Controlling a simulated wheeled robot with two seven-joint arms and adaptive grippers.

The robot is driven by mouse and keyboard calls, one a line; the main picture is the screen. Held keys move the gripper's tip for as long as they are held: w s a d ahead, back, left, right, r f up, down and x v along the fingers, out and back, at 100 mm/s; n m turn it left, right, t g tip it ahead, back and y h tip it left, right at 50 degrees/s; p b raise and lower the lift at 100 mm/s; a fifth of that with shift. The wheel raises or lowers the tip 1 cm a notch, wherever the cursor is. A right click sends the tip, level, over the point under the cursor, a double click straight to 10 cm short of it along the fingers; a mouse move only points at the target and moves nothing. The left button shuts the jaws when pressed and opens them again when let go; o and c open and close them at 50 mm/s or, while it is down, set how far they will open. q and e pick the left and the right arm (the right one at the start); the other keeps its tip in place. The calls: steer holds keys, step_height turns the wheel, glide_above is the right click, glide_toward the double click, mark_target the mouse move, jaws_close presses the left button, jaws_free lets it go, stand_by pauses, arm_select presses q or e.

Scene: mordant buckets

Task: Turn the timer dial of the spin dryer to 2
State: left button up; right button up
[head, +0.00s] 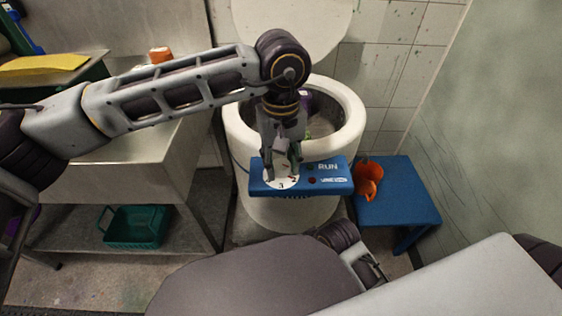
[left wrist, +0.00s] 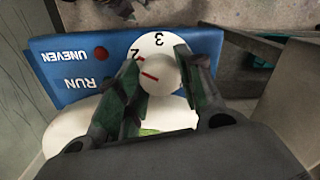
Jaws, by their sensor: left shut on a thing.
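The spin dryer (head: 265,215) is a white round tub with a blue control panel (head: 335,187) on its front. The panel carries a white timer dial plate with the numbers 2 and 3, which shows in the left wrist view (left wrist: 170,47). My left gripper (head: 283,160) reaches down from above and is shut on the round white dial knob (left wrist: 158,76), one finger on each side. A red line on the knob points toward the side of the 2, where another red mark sits on the plate. Exact alignment is hard to tell. My right gripper's fingers do not show.
The dryer's lid (head: 290,30) stands open behind the tub. A blue stool (head: 405,205) with an orange jug (head: 367,180) is at the right. A steel table (head: 125,150) stands at the left, with a green basket (head: 136,228) on its lower shelf.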

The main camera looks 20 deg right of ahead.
mark_target(281, 164)
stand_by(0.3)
arm_select(q)
steer(key=o, duration=0.8)
steer(key=shift+c, duration=0.2)
step_height(281, 164, up, 12)
stand_by(0.7)
